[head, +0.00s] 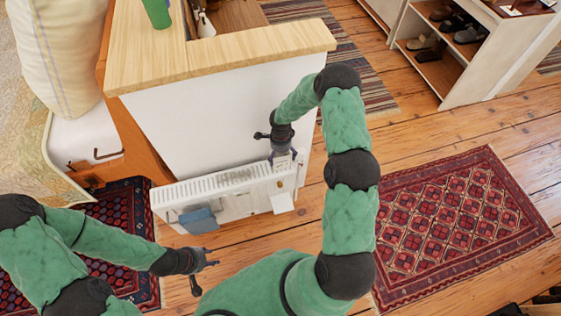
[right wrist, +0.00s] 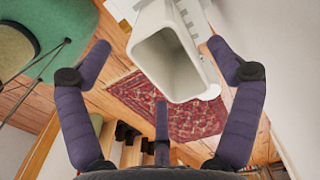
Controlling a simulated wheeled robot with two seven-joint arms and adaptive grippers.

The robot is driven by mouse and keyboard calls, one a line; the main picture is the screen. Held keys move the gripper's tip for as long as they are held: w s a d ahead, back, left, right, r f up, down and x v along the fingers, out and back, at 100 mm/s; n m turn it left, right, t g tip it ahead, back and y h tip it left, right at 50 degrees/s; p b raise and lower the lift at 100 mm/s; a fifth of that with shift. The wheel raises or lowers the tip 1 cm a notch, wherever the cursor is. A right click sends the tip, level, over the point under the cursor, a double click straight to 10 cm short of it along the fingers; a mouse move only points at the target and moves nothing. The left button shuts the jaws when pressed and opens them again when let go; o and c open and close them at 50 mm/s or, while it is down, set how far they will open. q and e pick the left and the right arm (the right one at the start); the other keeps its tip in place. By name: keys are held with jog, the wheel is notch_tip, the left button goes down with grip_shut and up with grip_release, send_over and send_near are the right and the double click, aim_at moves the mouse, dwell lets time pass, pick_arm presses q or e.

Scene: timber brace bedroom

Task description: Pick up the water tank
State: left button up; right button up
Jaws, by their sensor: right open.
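The water tank (right wrist: 166,62) appears in the right wrist view as a white, open-topped, hollow container. In the head view, a small white box (head: 283,202) at the right end of the radiator looks like the same tank, partly hidden. My right gripper (head: 285,160) is just above that end of the radiator, pointing down. In the right wrist view its purple fingers (right wrist: 160,46) are spread wide, with the tank's opening between and beyond them; no grip on it shows. My left gripper (head: 203,275) is low at the lower left, fingers apart and empty.
A white radiator (head: 225,190) stands against a white panel under a wooden top (head: 160,55). A blue item (head: 198,220) hangs on its front. A green cup (head: 157,12) stands on the top. A red patterned rug (head: 460,225) and open floor lie to the right.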

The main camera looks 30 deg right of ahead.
aim_at(281, 162)
jog(key=shift+w+d+f+b, duration=0.1)
jog(key=shift+f+b, duration=0.5)
jog(key=shift+f, duration=1.1)
jog(key=shift+w+f+b, duration=0.1)
jog(key=shift+f+b, duration=0.5)
jog(key=shift+f, duration=1.05)
jog(key=shift+s, duration=0.1)
jog(key=c, duration=1.3)
